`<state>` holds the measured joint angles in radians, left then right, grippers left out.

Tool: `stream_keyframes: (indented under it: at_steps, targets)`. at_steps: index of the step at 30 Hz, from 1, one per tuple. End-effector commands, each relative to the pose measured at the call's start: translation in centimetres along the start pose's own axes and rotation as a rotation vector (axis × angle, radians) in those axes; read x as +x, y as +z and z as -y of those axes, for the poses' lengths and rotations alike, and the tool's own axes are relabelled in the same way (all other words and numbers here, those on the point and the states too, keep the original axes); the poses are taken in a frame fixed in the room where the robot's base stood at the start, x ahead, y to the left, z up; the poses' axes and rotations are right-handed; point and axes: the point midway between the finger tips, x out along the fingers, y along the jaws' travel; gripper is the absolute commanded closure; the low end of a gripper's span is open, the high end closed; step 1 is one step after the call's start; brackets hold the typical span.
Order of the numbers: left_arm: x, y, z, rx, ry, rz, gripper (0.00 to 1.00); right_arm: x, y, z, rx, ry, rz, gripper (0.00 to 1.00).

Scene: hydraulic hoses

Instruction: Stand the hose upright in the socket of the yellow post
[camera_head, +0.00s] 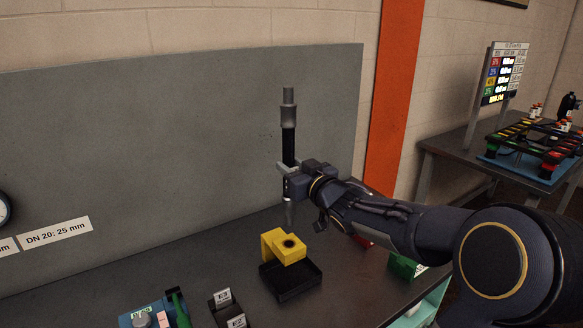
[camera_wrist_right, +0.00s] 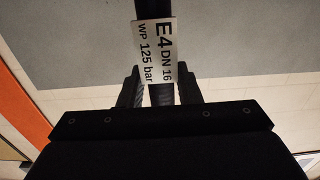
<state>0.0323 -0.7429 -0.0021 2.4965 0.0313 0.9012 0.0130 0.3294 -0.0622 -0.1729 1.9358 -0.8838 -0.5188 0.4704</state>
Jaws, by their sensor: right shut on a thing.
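The black hose (camera_head: 288,145) has grey metal end fittings and stands close to upright in the air. My right gripper (camera_head: 287,172) is shut on it around its middle. In the right wrist view the hose (camera_wrist_right: 153,8) carries a white label reading E4, DN 16, WP 125 bar, between the fingers of my right gripper (camera_wrist_right: 160,92). My left gripper is not in view.
A blue device (camera_head: 139,319) and small black holders with E-labels (camera_head: 224,299) stand at the front left. A green block (camera_head: 404,266) and a red item (camera_head: 362,241) lie to the right. A grey panel (camera_head: 180,150) rises behind the bench.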

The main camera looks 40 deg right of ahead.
Motion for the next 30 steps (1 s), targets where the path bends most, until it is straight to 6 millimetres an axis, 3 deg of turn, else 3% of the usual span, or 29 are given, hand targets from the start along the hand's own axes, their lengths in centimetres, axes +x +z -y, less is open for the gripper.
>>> stream_keyframes:
  at_steps: [16,30]
  targets:
    - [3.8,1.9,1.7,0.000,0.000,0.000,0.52,0.0,4.8,0.0,0.000,-0.001,-0.005,1.00]
    - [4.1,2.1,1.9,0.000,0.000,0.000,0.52,0.0,5.2,0.0,0.000,-0.001,-0.005,1.00]
